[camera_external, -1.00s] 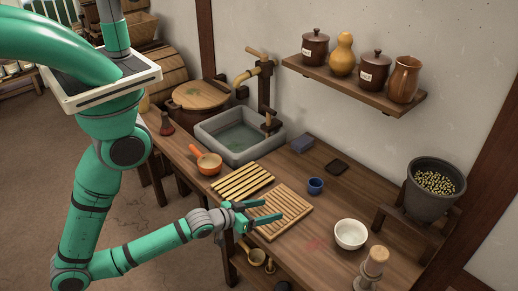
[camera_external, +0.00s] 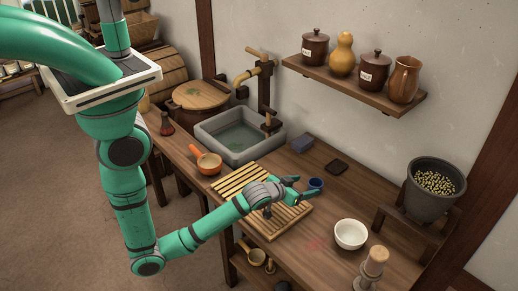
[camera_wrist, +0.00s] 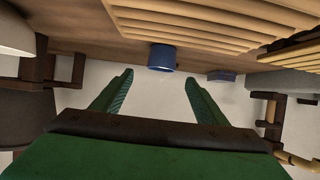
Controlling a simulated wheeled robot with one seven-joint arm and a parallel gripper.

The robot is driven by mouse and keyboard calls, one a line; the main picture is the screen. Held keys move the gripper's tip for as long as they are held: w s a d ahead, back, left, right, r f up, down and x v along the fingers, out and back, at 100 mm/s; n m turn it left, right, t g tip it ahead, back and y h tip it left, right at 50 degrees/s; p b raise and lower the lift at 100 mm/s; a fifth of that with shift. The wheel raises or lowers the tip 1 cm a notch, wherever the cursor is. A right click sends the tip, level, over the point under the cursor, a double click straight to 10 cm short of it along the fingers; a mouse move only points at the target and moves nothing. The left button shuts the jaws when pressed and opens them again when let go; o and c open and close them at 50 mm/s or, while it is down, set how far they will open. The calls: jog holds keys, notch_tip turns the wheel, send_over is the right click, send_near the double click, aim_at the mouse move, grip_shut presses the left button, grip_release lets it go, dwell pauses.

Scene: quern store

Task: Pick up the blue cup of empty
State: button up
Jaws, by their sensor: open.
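The small blue cup (camera_external: 315,183) stands on the wooden counter (camera_external: 345,205), just past the right end of the slatted racks. My gripper (camera_external: 304,187) is over the slatted rack, pointing right, with its fingertips close to the cup. In the wrist view the cup (camera_wrist: 161,57) appears ahead, centred between the spread green fingers (camera_wrist: 158,90). The fingers are open and nothing is held between them. I cannot tell whether a fingertip touches the cup. The inside of the cup is mostly hidden.
Slatted racks (camera_external: 240,180) lie under my gripper. A white bowl (camera_external: 350,234) stands to the right. A blue block (camera_external: 302,144) and a dark flat piece (camera_external: 337,167) lie near the wall. An orange-handled pan (camera_external: 208,163) and stone sink (camera_external: 240,137) are to the left.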

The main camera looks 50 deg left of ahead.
aim_at(319, 184)
jog(key=shift+f+x, duration=0.2)
jog(key=shift+x, duration=1.6)
jog(key=shift+f+x, duration=0.2)
jog(key=shift+x, duration=1.55)
jog(key=shift+s+a, duration=0.15)
jog(key=shift+s, duration=0.05)
jog(key=c, duration=1.2)
